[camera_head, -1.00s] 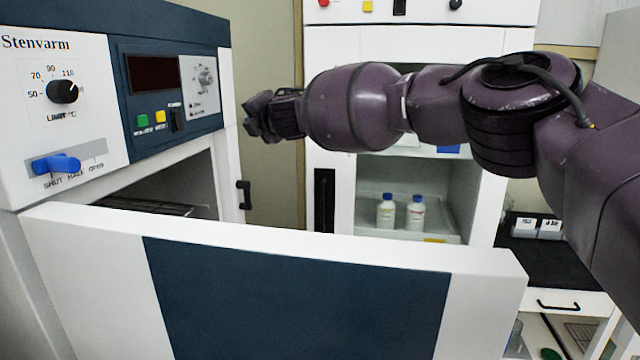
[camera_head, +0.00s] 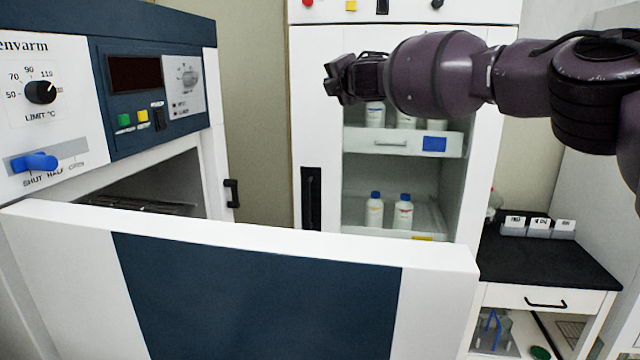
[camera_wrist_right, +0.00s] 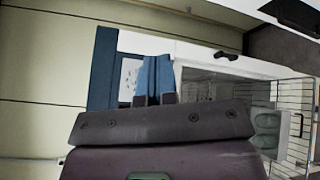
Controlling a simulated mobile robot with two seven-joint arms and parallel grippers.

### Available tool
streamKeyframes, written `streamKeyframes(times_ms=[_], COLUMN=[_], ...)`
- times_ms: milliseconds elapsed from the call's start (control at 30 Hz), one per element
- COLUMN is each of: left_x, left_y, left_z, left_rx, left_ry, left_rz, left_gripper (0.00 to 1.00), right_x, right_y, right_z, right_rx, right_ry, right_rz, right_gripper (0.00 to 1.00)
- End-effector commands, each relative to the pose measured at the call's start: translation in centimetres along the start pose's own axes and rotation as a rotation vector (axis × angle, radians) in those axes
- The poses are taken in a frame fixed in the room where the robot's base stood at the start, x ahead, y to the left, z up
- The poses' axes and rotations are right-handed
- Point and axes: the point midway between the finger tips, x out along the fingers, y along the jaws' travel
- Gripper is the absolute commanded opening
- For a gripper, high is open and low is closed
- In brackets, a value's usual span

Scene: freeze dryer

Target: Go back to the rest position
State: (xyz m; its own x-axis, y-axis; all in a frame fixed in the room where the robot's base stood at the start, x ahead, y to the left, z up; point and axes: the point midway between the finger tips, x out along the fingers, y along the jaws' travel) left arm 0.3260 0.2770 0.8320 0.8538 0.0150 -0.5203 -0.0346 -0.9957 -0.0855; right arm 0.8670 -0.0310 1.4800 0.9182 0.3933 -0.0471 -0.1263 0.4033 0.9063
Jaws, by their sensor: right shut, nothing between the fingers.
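My right gripper (camera_head: 338,80) is at the end of the dark purple arm that reaches in from the right in the head view. It is in the air in front of the white cabinet, above and beyond the open door of the Stenvarm unit, touching nothing that I can see. It is shut and empty. In the right wrist view its blue-tipped fingers (camera_wrist_right: 153,82) are close together, with a blue and white panel behind them. My left gripper is not in view.
The open white and blue door (camera_head: 250,270) spans the foreground. The Stenvarm unit (camera_head: 50,120) stands at the left with its chamber open. The white cabinet (camera_head: 480,100) behind holds several bottles. A black-topped bench (camera_head: 560,262) with small boxes is at the right.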

Motion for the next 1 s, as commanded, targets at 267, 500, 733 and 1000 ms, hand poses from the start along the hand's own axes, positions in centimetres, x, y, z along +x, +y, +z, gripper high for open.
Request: streamKeyframes(times_ms=[267,500,733,1000], left_x=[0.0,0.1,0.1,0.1], left_y=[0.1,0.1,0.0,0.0], left_z=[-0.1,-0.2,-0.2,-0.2], left_rx=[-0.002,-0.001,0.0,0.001], left_ry=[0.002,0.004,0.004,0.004], left_rz=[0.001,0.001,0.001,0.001], left_gripper=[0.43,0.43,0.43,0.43], right_x=[0.2,-0.3,-2.9,-7.6], right_y=[-7.4,-16.6,-26.4,-35.5], right_z=[-2.4,-7.7,-13.9,-19.7], right_rx=[0.099,0.242,0.435,0.67], right_ry=[0.049,0.13,0.205,0.249], right_rz=[-0.065,-0.146,-0.232,-0.311], right_gripper=[0.0,0.0,0.0,0.0])
